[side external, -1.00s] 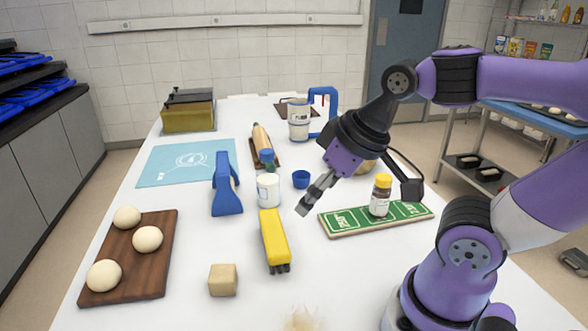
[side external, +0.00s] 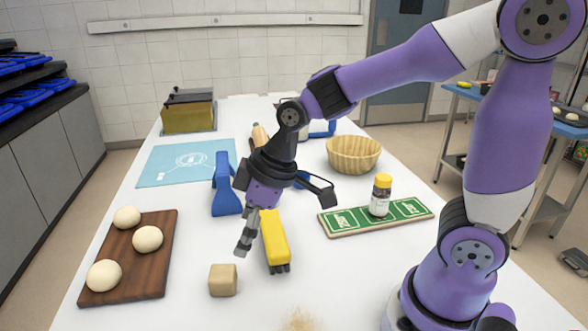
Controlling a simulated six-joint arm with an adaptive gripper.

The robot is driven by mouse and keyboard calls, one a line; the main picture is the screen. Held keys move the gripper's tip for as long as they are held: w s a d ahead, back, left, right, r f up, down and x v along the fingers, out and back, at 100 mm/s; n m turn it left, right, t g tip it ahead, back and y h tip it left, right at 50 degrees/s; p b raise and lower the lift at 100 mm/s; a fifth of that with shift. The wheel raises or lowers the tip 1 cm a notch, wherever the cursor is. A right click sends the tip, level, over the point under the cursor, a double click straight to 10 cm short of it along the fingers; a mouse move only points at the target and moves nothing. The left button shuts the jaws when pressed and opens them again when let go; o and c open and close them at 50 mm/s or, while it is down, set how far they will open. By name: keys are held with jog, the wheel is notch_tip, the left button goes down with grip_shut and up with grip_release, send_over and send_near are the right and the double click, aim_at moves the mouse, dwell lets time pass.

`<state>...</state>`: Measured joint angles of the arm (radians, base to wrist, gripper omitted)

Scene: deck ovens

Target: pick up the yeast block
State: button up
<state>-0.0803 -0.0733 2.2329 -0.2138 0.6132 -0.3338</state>
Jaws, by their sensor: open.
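The yeast block is most likely the small tan cube (side external: 223,280) on the white table, toward the near side. My gripper (side external: 243,246) points down, above and slightly right of the cube and apart from it. Its fingers are empty. They are close to the left side of a yellow tool (side external: 272,240) with a dark end. I cannot tell whether they touch the yellow tool.
A wooden board (side external: 158,278) with dough balls lies left of the cube. A blue tool (side external: 225,190) stands behind. A green mat (side external: 340,222) with a yellow-capped jar (side external: 381,195) and a wooden bowl (side external: 353,153) are to the right.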

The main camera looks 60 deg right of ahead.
aim_at(222, 272)
jog(key=shift+n, duration=0.3)
jog(key=x, duration=0.6)
jog(key=shift+a, duration=0.3)
jog(key=x, duration=0.5)
jog(key=shift+w+f, duration=0.15)
jog(key=shift+w, duration=0.25)
jog(key=c, duration=1.3)
